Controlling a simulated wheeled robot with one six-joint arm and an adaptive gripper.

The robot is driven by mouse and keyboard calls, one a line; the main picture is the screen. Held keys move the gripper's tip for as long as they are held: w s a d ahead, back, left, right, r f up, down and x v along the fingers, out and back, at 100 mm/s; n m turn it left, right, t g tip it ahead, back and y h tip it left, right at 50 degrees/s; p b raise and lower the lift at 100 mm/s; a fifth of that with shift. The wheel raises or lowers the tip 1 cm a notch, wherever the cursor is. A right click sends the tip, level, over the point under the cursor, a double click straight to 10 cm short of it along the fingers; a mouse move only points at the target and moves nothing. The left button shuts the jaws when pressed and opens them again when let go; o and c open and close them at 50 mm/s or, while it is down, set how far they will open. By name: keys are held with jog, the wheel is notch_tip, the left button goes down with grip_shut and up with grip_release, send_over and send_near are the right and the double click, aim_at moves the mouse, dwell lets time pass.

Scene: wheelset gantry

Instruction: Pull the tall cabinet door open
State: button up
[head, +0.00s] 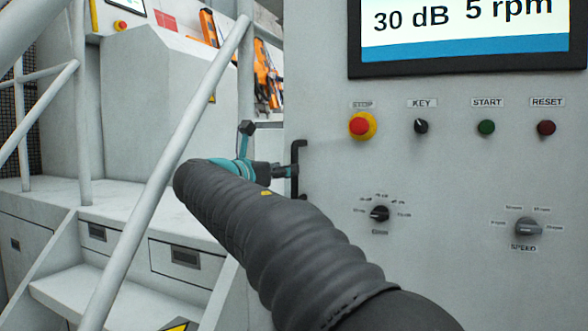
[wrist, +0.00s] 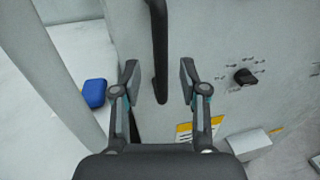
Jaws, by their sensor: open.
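The tall cabinet door (head: 450,200) is a pale grey panel filling the right of the head view. Its black bar handle (head: 296,168) stands upright at the door's left edge. In the wrist view the handle (wrist: 160,50) comes down from the top, and its lower end lies between my two fingers. My gripper (wrist: 158,82) is open, with one finger on each side of the handle and a visible gap on both sides. In the head view my gripper (head: 288,170) is at the handle, partly hidden by my arm.
The door carries a screen (head: 465,30), a red stop button (head: 359,125) and several knobs. A grey handrail (head: 165,165) and steps (head: 110,295) stand to the left. A blue object (wrist: 94,93) and a yellow label (wrist: 198,131) show in the wrist view.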

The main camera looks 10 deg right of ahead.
aim_at(295, 195)
jog(key=shift+x, duration=2.6)
grip_shut()
